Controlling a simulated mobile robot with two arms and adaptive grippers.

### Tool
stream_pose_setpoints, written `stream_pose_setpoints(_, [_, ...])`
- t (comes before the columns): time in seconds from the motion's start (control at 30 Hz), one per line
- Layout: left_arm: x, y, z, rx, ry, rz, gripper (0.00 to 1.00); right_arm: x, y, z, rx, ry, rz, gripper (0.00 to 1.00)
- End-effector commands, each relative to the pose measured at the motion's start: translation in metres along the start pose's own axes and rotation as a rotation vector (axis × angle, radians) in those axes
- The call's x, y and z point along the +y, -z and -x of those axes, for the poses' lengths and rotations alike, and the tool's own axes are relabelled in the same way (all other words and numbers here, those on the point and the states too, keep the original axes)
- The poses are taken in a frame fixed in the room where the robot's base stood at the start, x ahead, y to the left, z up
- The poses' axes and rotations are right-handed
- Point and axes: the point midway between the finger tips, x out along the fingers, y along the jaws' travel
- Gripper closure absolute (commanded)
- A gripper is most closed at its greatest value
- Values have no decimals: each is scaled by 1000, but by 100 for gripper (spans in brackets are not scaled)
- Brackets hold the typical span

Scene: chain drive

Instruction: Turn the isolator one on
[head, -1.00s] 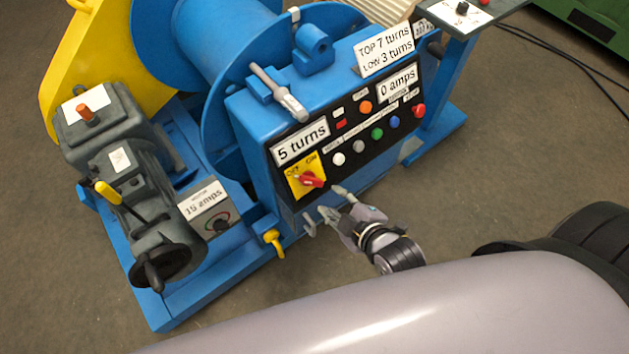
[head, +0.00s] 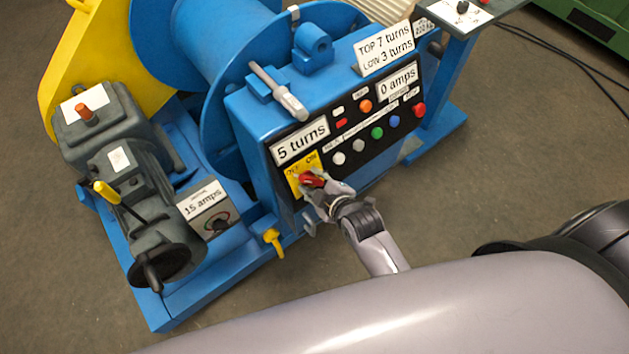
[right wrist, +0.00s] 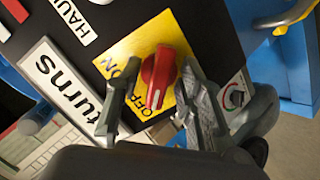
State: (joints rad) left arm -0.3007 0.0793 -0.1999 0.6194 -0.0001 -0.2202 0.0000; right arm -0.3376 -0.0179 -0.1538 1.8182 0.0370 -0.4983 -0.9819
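The isolator is a red rotary knob (head: 312,180) on a yellow plate (head: 293,181) marked OFF and ON, at the lower left of the black control panel. The red knob (right wrist: 160,76) is also clear in the right wrist view, with a white mark at its lower end. My right gripper (head: 313,188) is at the knob. In the right wrist view my right gripper (right wrist: 157,80) is open, with one finger on each side of the knob. I cannot tell whether the fingers touch it. My left gripper is not in view.
A "5 turns" label (head: 300,142) is just above the yellow plate. Several coloured buttons, including a green one (head: 377,133), are to the right. A yellow valve handle (head: 273,240) sticks out at the lower left. A grey motor (head: 130,170) stands at the left.

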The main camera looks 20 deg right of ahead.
Motion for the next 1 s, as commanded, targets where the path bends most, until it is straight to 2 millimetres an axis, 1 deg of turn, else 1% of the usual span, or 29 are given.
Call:
stream_pose_setpoints(0.03, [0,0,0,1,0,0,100,0,0,0,0,0,0,69])
stream_pose_setpoints(0.07, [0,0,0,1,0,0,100,0,0,0,0,0,0,71])
stream_pose_setpoints(0.5, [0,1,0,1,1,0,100,0,0,0,-1,1,0,100])
stream_pose_setpoints(0.83, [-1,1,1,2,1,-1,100,0,0,1,-1,2,-5,100])
stream_pose_setpoints(1.0, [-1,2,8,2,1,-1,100,1,1,2,-1,9,-41,100])
